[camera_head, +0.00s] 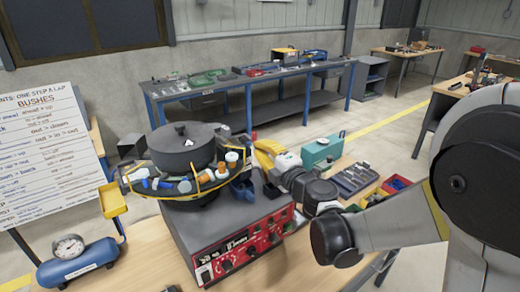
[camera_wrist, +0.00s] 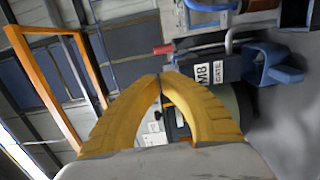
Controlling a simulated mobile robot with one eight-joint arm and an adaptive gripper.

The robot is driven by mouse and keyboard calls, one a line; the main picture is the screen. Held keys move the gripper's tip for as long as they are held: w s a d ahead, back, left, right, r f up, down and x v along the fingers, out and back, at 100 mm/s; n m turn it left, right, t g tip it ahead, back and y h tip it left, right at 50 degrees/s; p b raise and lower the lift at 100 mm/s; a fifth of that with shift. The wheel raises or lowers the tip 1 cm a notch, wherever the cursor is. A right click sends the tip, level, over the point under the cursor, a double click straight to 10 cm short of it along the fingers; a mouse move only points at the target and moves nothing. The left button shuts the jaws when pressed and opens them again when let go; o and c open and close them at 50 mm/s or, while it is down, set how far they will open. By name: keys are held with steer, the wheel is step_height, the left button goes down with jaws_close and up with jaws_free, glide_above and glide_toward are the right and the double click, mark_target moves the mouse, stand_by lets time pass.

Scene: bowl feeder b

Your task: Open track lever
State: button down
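The bowl feeder (camera_head: 183,148) stands on a grey control box with a red front panel (camera_head: 245,252). My gripper (camera_head: 262,150) is at the right side of the bowl. In the wrist view its yellow fingers (camera_wrist: 161,78) curve together and their tips meet, with nothing seen between them. Just beyond the tips is a short rod with a red end (camera_wrist: 163,49), which may be the track lever; I cannot tell for sure. It is beside a dark block with a white M8 label (camera_wrist: 203,70). The fingertips look apart from the red end.
A blue bracket or chute (camera_wrist: 272,65) is right of the M8 block. A teal box (camera_head: 321,150), a grey tray (camera_head: 354,178) and colored bins (camera_head: 396,185) are to the right. A blue air tank with a gauge (camera_head: 78,262) is at the left.

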mark_target(249, 138)
steer(key=b+x, duration=0.1)
steer(key=x, duration=0.6)
steer(key=shift+w, duration=0.15)
steer(key=shift+w+d+n+g+y, duration=0.1)
steer(key=shift+d+n+g+y, duration=0.2)
steer(key=shift+y, duration=0.1)
